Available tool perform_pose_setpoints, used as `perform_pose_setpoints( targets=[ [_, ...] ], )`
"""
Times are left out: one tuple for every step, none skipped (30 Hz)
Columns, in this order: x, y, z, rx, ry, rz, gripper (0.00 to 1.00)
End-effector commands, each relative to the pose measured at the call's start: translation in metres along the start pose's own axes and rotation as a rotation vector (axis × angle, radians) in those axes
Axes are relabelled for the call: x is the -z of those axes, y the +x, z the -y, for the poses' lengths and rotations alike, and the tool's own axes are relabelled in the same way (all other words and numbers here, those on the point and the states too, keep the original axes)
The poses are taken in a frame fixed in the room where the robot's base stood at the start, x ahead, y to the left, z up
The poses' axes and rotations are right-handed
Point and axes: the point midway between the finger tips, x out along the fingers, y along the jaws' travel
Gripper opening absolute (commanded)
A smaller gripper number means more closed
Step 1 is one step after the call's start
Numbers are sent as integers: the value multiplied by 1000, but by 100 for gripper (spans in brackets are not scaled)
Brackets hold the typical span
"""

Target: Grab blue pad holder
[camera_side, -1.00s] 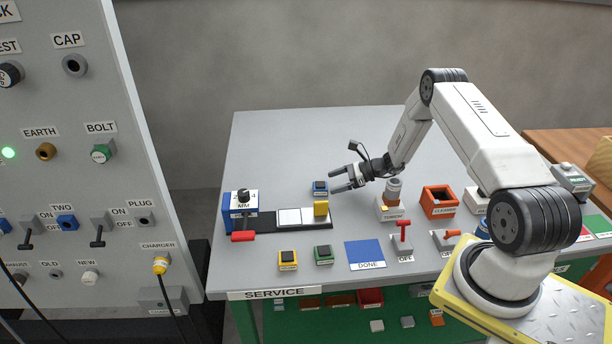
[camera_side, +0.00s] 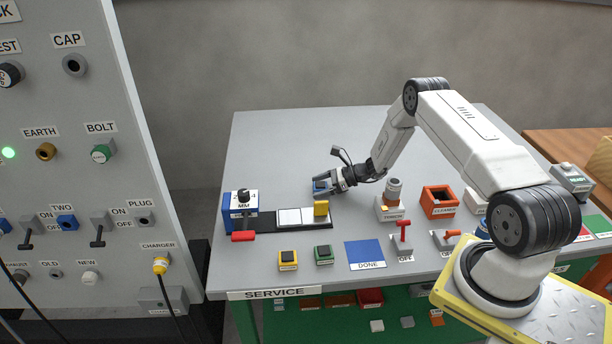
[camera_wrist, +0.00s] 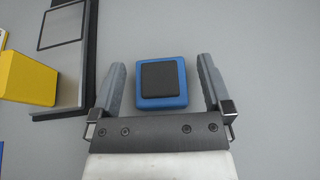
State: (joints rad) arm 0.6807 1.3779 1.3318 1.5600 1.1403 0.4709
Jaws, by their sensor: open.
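The blue pad holder (camera_wrist: 161,102) is a small blue block with a dark square pad on top. In the wrist view it lies between the two fingers of my gripper (camera_wrist: 162,80), with a gap to each finger. In the side view the blue pad holder (camera_side: 321,186) stands on the grey table behind the yellow block, partly hidden by my gripper (camera_side: 326,184). My gripper is open, low around the holder, and not closed on it.
A yellow block (camera_side: 321,208) and a black rail with white plates (camera_side: 296,217) are close in front of the holder. Yellow (camera_side: 288,258) and green (camera_side: 323,253) pad holders stand near the front edge. The torch (camera_side: 392,200) stands to the right. The table behind is clear.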

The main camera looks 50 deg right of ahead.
Motion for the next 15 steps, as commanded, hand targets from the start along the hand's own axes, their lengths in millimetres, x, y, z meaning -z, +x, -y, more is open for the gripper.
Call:
perform_pose_setpoints(
  targets=[
    [0,0,0,0,0,0,100],
    [0,0,0,0,0,0,100],
    [0,0,0,0,0,0,100],
    [0,0,0,0,0,0,100],
    [0,0,0,0,0,0,100],
    [0,0,0,0,0,0,100],
    [0,0,0,0,0,0,100],
    [0,0,0,0,0,0,90],
    [0,0,0,0,0,0,78],
    [0,0,0,0,0,0,68],
    [0,0,0,0,0,0,59],
    [0,0,0,0,0,0,46],
    [0,0,0,0,0,0,36],
    [0,0,0,0,0,0,27],
    [0,0,0,0,0,0,14]
  ],
)
